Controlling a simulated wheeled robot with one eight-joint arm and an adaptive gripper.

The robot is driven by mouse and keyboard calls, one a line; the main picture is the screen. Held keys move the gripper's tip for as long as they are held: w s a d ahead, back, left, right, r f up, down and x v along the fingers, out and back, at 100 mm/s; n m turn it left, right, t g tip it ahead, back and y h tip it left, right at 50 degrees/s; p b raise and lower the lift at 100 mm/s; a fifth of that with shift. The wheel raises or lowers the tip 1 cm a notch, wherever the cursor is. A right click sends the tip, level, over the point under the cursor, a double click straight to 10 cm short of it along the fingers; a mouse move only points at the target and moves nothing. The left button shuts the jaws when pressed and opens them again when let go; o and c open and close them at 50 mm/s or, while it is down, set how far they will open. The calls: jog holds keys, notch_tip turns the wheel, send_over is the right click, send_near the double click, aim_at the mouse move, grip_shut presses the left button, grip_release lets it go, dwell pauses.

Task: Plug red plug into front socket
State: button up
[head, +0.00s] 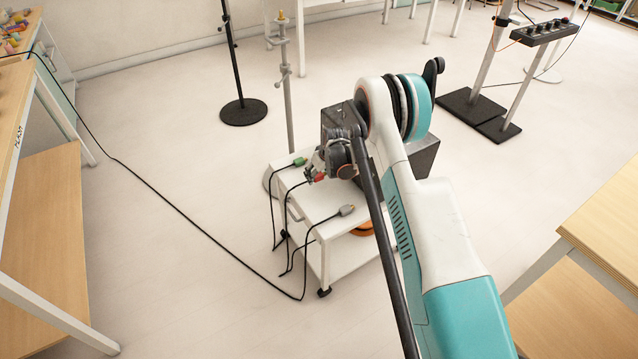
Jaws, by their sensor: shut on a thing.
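The red plug (319,177) is at the tips of my gripper (316,172), just above the top of a white trolley (322,203). My gripper is shut on the red plug; my arm hides part of the hold. A dark cable hangs from it over the trolley's left edge. I cannot make out whether the plug touches the trolley top. No socket can be identified for certain as the front socket. A dark grey box (425,152) beside the trolley is partly hidden by my arm.
A green plug (299,162) and a grey plug (347,210) lie on the trolley, with cables trailing left. Thin stands (240,110) are behind it. A black panel on a stand (543,33) is at upper right.

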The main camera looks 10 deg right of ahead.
aim_at(320, 179)
jog(key=shift+f+b, duration=0.75)
jog(key=shift+f, duration=1.15)
jog(key=shift+f, duration=0.1)
jog(key=shift+f, duration=0.15)
jog(key=o, duration=1.1)
jog(key=shift+o, duration=0.2)
